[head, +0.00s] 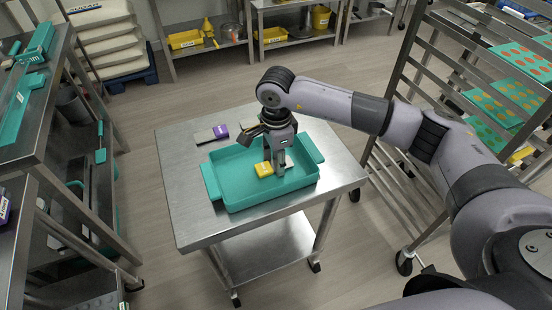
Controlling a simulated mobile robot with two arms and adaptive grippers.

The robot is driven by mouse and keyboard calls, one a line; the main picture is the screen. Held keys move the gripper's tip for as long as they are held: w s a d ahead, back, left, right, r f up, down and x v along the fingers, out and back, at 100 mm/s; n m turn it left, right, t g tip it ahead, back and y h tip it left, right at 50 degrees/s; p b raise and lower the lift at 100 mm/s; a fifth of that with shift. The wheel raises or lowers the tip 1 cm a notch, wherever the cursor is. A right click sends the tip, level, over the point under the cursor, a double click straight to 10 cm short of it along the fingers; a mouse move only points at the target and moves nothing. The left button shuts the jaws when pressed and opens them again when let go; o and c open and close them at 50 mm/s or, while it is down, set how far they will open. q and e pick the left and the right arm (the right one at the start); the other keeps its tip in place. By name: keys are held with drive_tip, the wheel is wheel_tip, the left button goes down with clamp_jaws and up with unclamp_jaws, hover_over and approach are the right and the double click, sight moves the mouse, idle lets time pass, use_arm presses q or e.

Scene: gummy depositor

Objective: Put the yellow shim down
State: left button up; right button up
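The yellow shim (264,169) is a small yellow block with a pale mark on top. It shows inside the teal tray (244,206), which stands on a small steel table (186,207). My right gripper (277,170) points down into the tray, with its fingers right at the shim's right side. From this view I cannot tell whether the fingers grip the shim or only stand beside it, nor whether the shim rests on the tray floor. My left gripper is not in view.
A grey item with a purple end (220,131) lies on the table behind the tray. A rack with teal sheets (488,104) stands at right. Steel shelving (40,165) stands at left. The table's front left is clear.

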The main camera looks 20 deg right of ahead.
drive_tip(key=o, duration=0.3)
drive_tip(key=shift+r+p, duration=0.3)
drive_tip(key=shift+r, duration=0.35)
wheel_tip(320, 180, up, 11)
drive_tip(key=shift+r+b, duration=0.1)
drive_tip(key=shift+b, duration=0.85)
